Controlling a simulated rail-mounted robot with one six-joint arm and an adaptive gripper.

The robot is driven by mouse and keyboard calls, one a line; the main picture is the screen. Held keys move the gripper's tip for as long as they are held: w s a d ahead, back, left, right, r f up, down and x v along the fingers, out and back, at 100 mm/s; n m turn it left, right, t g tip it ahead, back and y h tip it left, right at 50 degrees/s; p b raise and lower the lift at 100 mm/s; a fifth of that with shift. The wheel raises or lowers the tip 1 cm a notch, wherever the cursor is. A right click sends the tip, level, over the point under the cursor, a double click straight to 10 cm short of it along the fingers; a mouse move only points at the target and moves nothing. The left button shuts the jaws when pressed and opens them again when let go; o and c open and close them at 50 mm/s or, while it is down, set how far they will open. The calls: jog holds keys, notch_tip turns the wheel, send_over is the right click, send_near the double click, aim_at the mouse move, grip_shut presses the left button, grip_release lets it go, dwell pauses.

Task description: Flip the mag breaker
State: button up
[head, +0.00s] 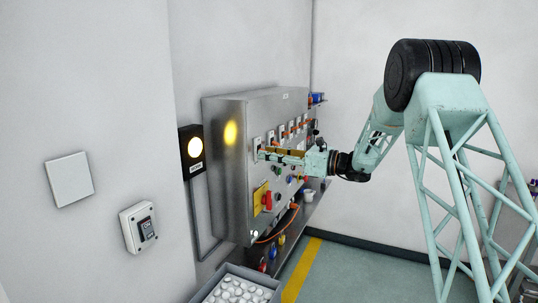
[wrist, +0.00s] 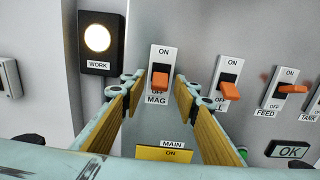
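The mag breaker (wrist: 162,58) is a grey plate labelled ON at the top and MAG below, near the middle of the wrist view. Its orange lever (wrist: 160,80) sits at the lower part, over the OFF end. My gripper (wrist: 157,90) is open, with one yellow-padded finger on each side of the breaker and nothing between them but the lever. I cannot tell whether the fingertips touch the panel.
More orange-lever breakers stand to the right, including one beside the right finger (wrist: 228,80) and FEED (wrist: 282,88). A yellow MAIN plate (wrist: 170,153) lies below. A lit WORK lamp (wrist: 99,42) is to the left.

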jog(key=shift+c, duration=0.7)
jog(key=c, duration=0.7)
